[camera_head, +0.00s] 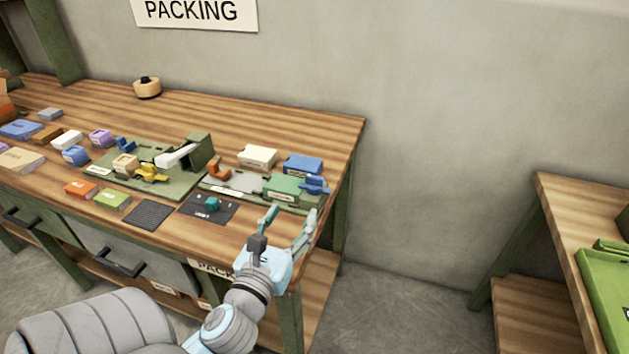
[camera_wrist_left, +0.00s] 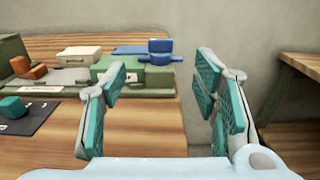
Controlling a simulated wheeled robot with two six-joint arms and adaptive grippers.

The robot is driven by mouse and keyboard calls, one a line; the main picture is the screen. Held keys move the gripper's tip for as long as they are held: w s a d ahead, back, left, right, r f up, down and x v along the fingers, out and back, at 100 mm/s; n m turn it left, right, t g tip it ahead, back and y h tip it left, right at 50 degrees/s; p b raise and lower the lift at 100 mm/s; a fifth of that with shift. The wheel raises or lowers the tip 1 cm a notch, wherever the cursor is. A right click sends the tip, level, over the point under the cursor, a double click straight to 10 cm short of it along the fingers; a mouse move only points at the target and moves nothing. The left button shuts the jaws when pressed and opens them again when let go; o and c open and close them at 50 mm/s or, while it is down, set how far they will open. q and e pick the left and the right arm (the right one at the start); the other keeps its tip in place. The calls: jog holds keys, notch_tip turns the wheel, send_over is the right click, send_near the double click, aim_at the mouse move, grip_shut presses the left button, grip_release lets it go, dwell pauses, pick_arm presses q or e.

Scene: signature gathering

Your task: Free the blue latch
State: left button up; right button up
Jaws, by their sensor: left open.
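A blue latch (camera_head: 315,186) sits at the right end of a green block (camera_head: 284,188) near the right end of the workbench. In the left wrist view the blue latch (camera_wrist_left: 160,51) shows straight ahead, beyond the fingers, at the right of the green block (camera_wrist_left: 124,70). My left gripper (camera_head: 290,214) is open and empty over the bench's front right corner, on the near side of the latch and apart from it. In the left wrist view its fingers (camera_wrist_left: 162,80) are spread wide. My right gripper is not in view.
A blue block (camera_head: 303,164) and a cream block (camera_head: 258,156) lie behind the green block. A dark pad with a teal piece (camera_head: 212,204) lies to the left. A green fixture board (camera_head: 180,187) stands farther left. Bare wood lies in front.

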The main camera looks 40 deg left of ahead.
aim_at(314, 178)
pick_arm(q)
jog(key=b+x, duration=0.1)
jog(key=x, duration=1.3)
jog(key=c, duration=1.2)
